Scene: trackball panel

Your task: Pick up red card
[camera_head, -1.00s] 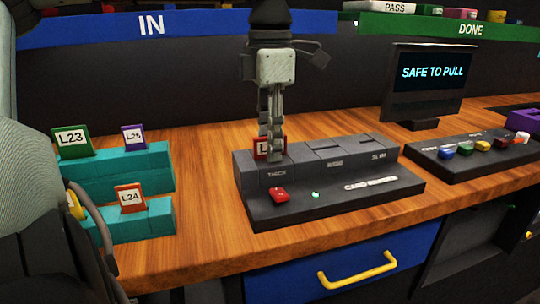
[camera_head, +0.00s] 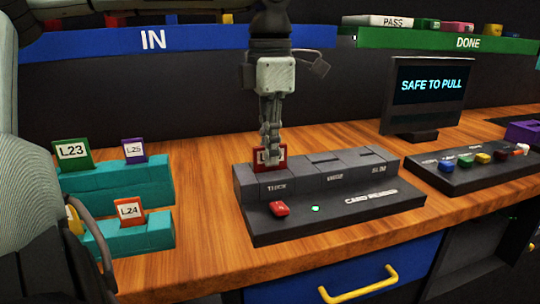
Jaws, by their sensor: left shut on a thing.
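The red card (camera_head: 282,159) has a white label, mostly covered by my fingers. It stands upright at the leftmost slot, marked THICK, of the dark grey card reader (camera_head: 330,215). Its lower edge is at the slot, and I cannot tell how deep it sits. My left gripper (camera_head: 271,158) comes down from above, with its fingers shut on the red card. My right gripper is not in view.
Teal racks (camera_head: 120,185) at left hold cards L23, L24 and L25. A screen (camera_head: 431,95) reads SAFE TO PULL. A button panel (camera_head: 470,170) stands at right. IN and DONE shelves run behind. Bare wood lies between racks and reader.

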